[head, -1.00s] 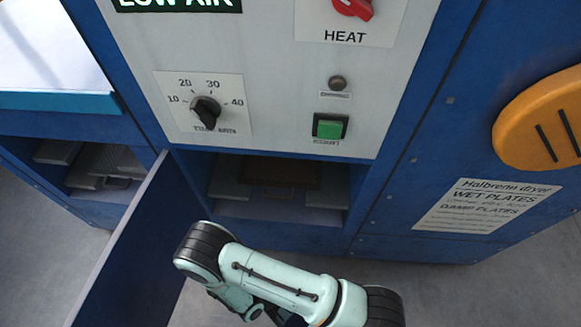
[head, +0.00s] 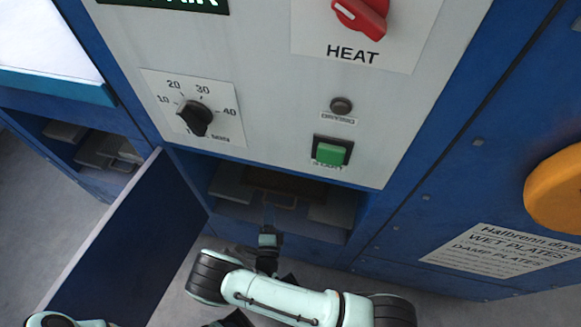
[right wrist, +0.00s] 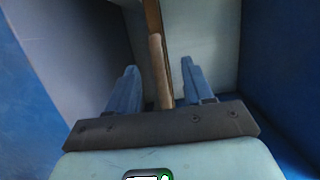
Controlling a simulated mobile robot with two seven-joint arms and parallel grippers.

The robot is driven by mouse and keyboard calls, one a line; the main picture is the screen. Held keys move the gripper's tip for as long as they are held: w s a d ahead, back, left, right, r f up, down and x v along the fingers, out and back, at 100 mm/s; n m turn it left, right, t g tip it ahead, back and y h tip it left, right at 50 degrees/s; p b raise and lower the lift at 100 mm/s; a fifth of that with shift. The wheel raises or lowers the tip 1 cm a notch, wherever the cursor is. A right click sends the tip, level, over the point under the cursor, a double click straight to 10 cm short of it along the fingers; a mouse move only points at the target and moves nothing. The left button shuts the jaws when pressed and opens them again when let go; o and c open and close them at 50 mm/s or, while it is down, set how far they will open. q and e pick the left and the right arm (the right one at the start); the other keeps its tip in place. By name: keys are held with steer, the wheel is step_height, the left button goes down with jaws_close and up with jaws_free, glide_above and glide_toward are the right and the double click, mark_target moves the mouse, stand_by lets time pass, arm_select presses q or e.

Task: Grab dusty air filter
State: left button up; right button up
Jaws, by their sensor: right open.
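The dark brown air filter (head: 290,184) sits in the open low compartment under the control panel, with a pale handle (head: 284,203) at its front. My right gripper (head: 268,214) reaches up to the compartment mouth, close to this handle. In the right wrist view its two blue fingers (right wrist: 160,82) are spread apart. A tan bar (right wrist: 157,65), apparently the handle, stands between them without visible contact on either side. A brown edge, apparently of the filter (right wrist: 152,15), shows beyond it. Much of the filter is hidden in shadow. My left gripper's fingers are not seen.
The open blue door (head: 135,245) hangs left of the compartment (head: 230,212). Above are a timer knob (head: 195,118), a green start button (head: 330,153) and a red heat knob (head: 362,15). Grey floor (head: 60,190) lies in front.

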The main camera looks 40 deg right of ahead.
mark_target(272, 192)
steer(key=b+x, duration=0.1)
steer(key=x, duration=0.7)
steer(key=shift+f, duration=0.1)
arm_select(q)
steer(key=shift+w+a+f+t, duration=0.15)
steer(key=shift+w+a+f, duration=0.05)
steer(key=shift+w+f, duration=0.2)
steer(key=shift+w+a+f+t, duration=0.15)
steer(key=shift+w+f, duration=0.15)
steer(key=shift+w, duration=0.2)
arm_select(e)
jaws_close()
